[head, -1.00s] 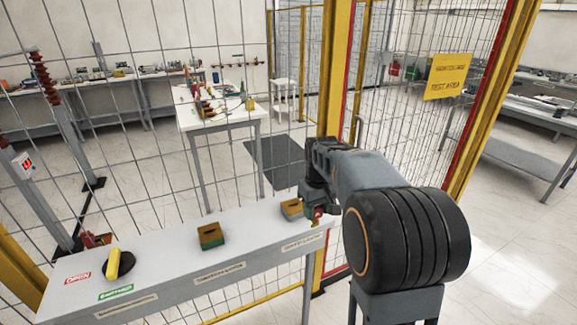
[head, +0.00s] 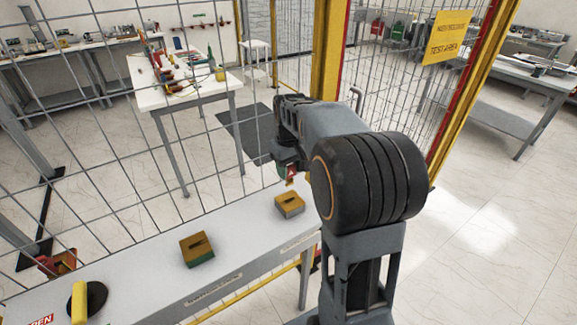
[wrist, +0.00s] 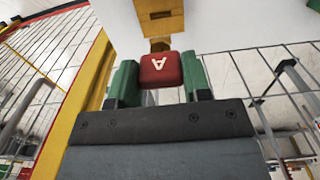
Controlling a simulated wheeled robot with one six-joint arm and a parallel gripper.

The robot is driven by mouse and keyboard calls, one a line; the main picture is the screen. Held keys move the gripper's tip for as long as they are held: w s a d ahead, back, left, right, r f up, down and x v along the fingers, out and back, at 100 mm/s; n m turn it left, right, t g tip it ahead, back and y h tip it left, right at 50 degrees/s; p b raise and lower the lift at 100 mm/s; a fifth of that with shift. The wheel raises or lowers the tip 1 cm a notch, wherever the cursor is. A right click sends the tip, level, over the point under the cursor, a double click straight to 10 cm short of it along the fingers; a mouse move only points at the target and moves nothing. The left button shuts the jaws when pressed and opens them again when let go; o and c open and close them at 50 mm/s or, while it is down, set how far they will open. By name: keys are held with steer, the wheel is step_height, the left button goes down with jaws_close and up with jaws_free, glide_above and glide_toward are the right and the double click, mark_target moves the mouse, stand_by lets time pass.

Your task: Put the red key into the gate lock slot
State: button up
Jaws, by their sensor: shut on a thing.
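My gripper (head: 289,168) is shut on the red key (wrist: 161,70), between green fingertips in the wrist view. The key's red head bears a white letter A, and its brass-coloured shank (wrist: 160,46) points away from my gripper. In the head view the key (head: 292,172) hangs just above the right slotted block (head: 289,206), apart from it. This block has a brass-coloured top with a dark slot and a grey base; it also shows in the wrist view (wrist: 160,22). A second slotted block (head: 198,252), with a green base, sits further left. The labels are too small to read surely.
Both blocks stand on a narrow white shelf (head: 240,232) along the wire mesh fence (head: 200,150). A black disc with a yellow handle (head: 80,301) is at the shelf's left. A yellow post (head: 328,60) rises behind my arm. The shelf between the blocks is clear.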

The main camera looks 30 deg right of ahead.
mark_target(290, 180)
steer(key=shift+s+f, duration=0.1)
steer(key=shift+f, duration=0.15)
steer(key=shift+f+b, duration=1.75)
steer(key=shift+f, duration=0.65)
steer(key=shift+f+b, duration=0.35)
steer(key=shift+f, duration=0.2)
steer(key=shift+f, duration=0.35)
steer(key=shift+f+b, duration=0.7)
steer(key=shift+f, duration=0.05)
stand_by(0.4)
steer(key=o, duration=1)
step_height(290, 180, up, 14)
steer(key=shift+p, duration=0.4)
